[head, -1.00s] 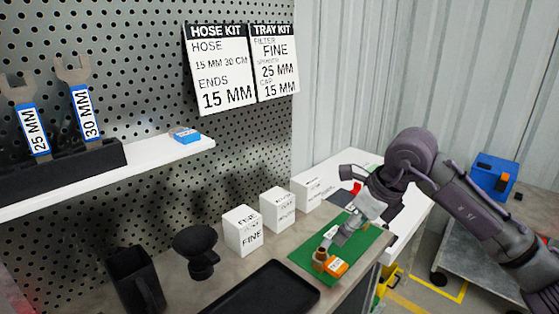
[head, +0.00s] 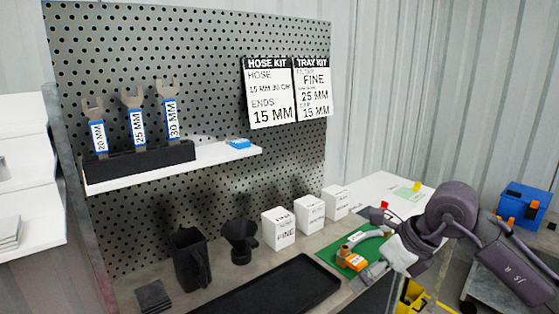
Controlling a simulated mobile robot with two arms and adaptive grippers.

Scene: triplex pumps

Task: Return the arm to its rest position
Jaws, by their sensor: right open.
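My right arm comes in from the right edge, and its open right gripper (head: 398,254) is low beside the right side of the green mat (head: 372,247). Part of the jaws is hard to make out there. On the mat lies a part with an orange label (head: 351,261) and a pale curved piece behind it. I see nothing between the fingers. My left gripper is not in view.
A black tray (head: 270,290), funnel (head: 239,240) and black jug (head: 191,258) stand on the bench. White boxes (head: 278,229) line the pegboard. Labelled wrenches (head: 169,113) stand in a rack on the shelf. A blue bin (head: 523,204) is at far right.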

